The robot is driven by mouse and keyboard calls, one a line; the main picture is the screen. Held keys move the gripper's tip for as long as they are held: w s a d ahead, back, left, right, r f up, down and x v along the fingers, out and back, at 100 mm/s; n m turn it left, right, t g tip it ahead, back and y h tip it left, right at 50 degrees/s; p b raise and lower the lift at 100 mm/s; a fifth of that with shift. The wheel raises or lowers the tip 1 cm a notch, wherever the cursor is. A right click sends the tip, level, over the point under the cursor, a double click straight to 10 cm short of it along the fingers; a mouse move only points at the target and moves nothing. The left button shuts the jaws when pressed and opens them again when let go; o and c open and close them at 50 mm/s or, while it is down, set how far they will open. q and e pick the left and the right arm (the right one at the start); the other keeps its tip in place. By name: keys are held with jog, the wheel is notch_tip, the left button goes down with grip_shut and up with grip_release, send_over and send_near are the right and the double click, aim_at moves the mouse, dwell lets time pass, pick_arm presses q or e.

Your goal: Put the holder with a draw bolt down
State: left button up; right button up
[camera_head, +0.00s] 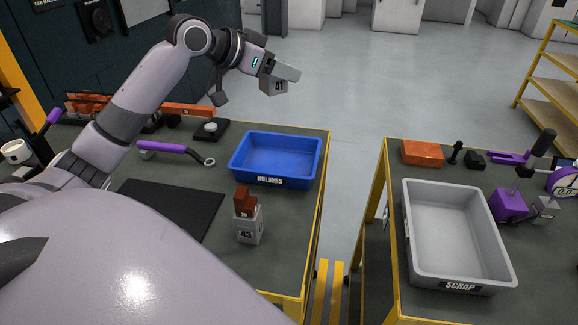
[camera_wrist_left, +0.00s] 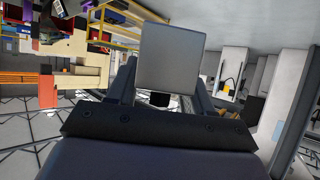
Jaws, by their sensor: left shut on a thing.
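My left gripper (camera_head: 284,74) is raised above the far side of the left table, beyond the blue tray, and shut on a grey block-shaped holder marked 41 (camera_head: 272,88). The held holder also shows in the left wrist view (camera_wrist_left: 170,56), flat-faced between the fingers. A short dark stub (camera_wrist_left: 160,99) shows at its near end; I cannot tell surely if it is the draw bolt. The blue tray labelled HOLDERS (camera_head: 278,137) stands on the left table and looks empty. My right gripper is not in view.
A grey holder marked 43 (camera_head: 249,228) with a copper-brown piece on top stands in front of the blue tray. A black mat (camera_head: 170,207) and a purple-handled wrench (camera_head: 172,148) lie left of it. A grey SCRAP tray (camera_head: 455,275) stands on the right table, across a gap.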

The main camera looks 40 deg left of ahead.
pick_arm(q)
jog(key=shift+w, duration=0.2)
notch_tip(320, 180, down, 20)
jog(key=shift+r+b, duration=0.1)
jog(key=shift+b, duration=0.25)
jog(key=o, duration=1.3)
jog(key=shift+f, duration=0.25)
jog(key=shift+r, duration=0.2)
jog(key=v, duration=1.2)
jog(key=shift+s, duration=0.2)
